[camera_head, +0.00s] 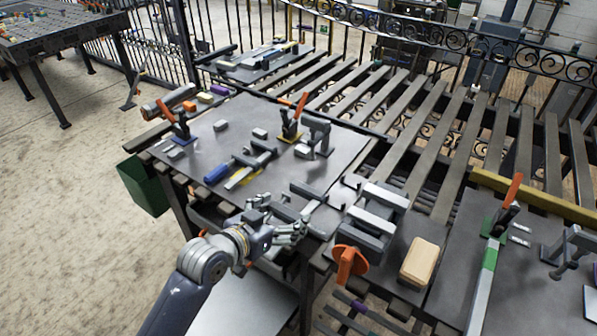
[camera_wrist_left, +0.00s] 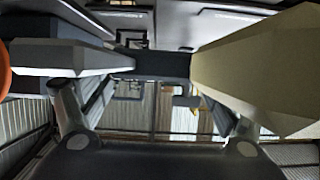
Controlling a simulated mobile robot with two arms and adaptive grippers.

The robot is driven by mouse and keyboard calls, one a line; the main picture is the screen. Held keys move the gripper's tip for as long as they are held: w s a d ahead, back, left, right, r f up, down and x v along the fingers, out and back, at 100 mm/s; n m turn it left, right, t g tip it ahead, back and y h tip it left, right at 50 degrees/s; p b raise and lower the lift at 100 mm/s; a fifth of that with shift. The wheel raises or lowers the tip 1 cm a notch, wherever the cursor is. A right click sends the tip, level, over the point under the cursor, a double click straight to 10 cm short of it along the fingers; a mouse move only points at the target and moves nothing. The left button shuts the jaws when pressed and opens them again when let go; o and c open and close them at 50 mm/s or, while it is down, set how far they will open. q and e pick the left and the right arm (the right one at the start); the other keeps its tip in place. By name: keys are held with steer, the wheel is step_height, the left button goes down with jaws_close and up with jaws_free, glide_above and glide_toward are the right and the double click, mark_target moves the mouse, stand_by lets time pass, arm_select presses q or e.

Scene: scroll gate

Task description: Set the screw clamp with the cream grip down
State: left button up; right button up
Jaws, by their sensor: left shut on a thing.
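The screw clamp with the cream grip is close up in the left wrist view: its cream grip (camera_wrist_left: 255,70) fills the right side, and a dark bar (camera_wrist_left: 150,65) runs across the middle. My left gripper (camera_head: 292,232) is shut on this clamp, with its fingers (camera_wrist_left: 155,125) around the dark bar. In the head view the gripper is at the front edge of the left metal table, beside grey clamp bars (camera_head: 285,212). The cream grip is hard to make out there. Whether the clamp touches the table cannot be told. My right gripper is not in view.
A grey clamp with an orange knob (camera_head: 350,262) and a pale wooden block (camera_head: 420,262) lie just right of the gripper.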

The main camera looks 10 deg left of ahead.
arm_select(q)
steer(key=shift+s+r, duration=0.1)
steer(key=shift+r, duration=0.2)
step_height(320, 180, up, 10)
steer(key=w+n+y, duration=0.1)
steer(key=w, duration=0.1)
step_height(320, 180, up, 10)
steer(key=n+y, duration=0.3)
steer(key=y, duration=0.1)
glide_above(285, 211)
steer(key=s+a, duration=0.3)
steer(key=shift+s+d+t, duration=0.1)
steer(key=shift+t, duration=0.3)
steer(key=shift+f, duration=0.15)
